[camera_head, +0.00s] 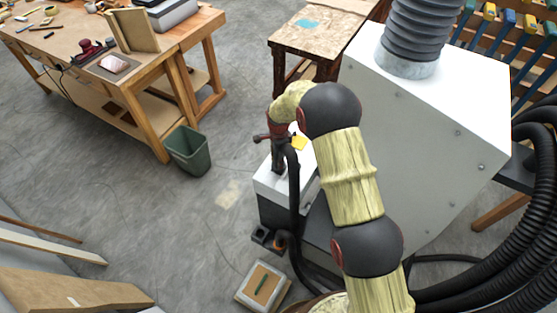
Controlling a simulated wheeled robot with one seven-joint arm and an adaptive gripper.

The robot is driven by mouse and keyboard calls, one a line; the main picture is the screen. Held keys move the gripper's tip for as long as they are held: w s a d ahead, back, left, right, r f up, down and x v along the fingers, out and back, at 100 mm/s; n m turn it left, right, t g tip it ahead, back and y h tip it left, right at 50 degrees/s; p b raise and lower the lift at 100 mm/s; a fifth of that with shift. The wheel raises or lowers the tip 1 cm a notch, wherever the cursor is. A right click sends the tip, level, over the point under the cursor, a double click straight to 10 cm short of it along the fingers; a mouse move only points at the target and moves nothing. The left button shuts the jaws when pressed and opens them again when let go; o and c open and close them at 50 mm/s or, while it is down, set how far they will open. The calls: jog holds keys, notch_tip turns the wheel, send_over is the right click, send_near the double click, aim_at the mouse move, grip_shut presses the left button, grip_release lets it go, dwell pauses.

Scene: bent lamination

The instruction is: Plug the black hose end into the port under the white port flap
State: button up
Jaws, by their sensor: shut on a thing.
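My gripper (278,160) points down over the top of a low white-topped box (268,185), beside the large machine cabinet. A black hose (294,205) runs up the front of this box and bends over at the top to my gripper, which is shut on its end. The fingers mostly hide the hose end itself. I cannot make out the white port flap or the port apart from the white box top. I cannot tell whether the hose end touches the box.
The large white cabinet (405,125) with a grey duct (412,35) stands close on the right. A yellow patch (300,143) shows behind my gripper. A green bin (187,150) and a wooden workbench (150,75) stand left. Thick black hoses (540,190) hang at right.

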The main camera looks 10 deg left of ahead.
jog(key=shift+f, duration=0.3)
jog(key=shift+f+b, duration=0.75)
jog(key=shift+f, duration=0.15)
jog(key=o, duration=1.1)
jog(key=shift+r, duration=0.1)
notch_tip(320, 180, up, 12)
